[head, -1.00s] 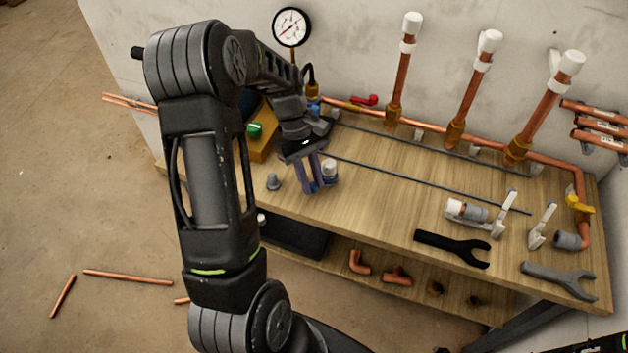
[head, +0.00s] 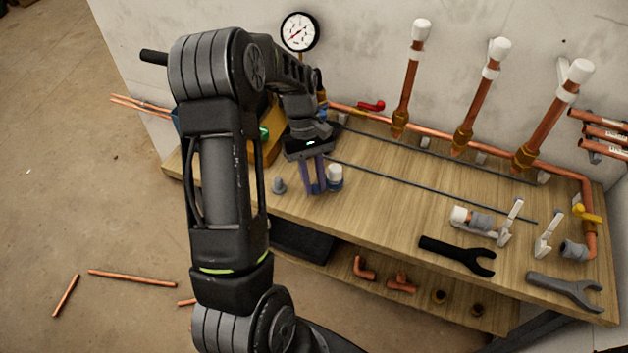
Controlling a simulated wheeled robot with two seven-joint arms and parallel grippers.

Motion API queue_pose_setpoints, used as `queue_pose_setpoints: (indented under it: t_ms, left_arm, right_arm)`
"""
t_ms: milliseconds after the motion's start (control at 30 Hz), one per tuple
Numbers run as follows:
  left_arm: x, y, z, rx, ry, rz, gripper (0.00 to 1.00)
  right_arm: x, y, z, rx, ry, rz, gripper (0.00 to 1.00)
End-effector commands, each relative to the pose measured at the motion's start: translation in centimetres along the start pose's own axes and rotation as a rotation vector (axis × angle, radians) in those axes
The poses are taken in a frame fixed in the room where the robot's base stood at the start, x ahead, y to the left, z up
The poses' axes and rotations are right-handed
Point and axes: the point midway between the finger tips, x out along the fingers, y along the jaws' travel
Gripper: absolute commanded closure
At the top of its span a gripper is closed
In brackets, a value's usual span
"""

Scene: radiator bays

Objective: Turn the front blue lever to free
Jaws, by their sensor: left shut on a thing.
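My left gripper (head: 316,187) points down over the left part of the workbench, its fingertips low near the top. It is shut on a small bluish piece, which I take to be the front blue lever; the fingers cover most of it, so its angle cannot be read. A short white-capped fitting (head: 335,172) stands just right of the fingers. A small grey cone-like piece (head: 279,185) stands to their left, apart from them. My right gripper is not in view.
The wooden bench (head: 390,195) is clear in the middle apart from thin dark rods. A black wrench (head: 455,252), grey wrench (head: 565,290) and white clamps (head: 509,222) lie right. Copper risers (head: 467,110), a red lever (head: 371,106) and a gauge (head: 299,32) line the back.

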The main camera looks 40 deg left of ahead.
Motion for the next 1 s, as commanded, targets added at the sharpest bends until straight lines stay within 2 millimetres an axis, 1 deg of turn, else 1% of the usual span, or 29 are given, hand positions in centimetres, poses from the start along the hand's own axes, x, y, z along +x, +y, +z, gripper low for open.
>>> queue_pose_setpoints:
  t_ms: [67,100,200,433,567,667,900,1000]
  left_arm:
    - [-0.1,0.1,-0.1,0.001,0.004,0.002,1.00]
    - [-0.1,0.1,-0.1,0.001,0.004,0.002,0.77]
    - [-0.1,0.0,-0.1,0.001,0.004,0.002,0.70]
    - [-0.1,0.0,-0.1,0.000,0.002,0.001,0.70]
    - [-0.6,0.1,-0.1,0.000,0.005,0.003,0.70]
    - [-1.7,0.1,-0.2,0.001,0.005,0.003,0.70]
    - [-5.7,0.1,-0.2,0.001,0.007,0.004,0.70]
    - [-7.0,0.1,-0.2,0.001,0.005,0.003,0.70]
  right_arm:
    - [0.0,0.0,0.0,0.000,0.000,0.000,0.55]
    - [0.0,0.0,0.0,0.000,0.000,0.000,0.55]
    - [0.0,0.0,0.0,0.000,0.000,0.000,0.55]
    - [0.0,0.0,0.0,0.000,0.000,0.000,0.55]
    - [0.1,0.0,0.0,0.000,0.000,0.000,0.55]
    - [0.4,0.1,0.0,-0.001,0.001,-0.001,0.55]
    - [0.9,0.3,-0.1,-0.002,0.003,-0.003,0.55]
    - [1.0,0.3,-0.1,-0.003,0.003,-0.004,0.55]
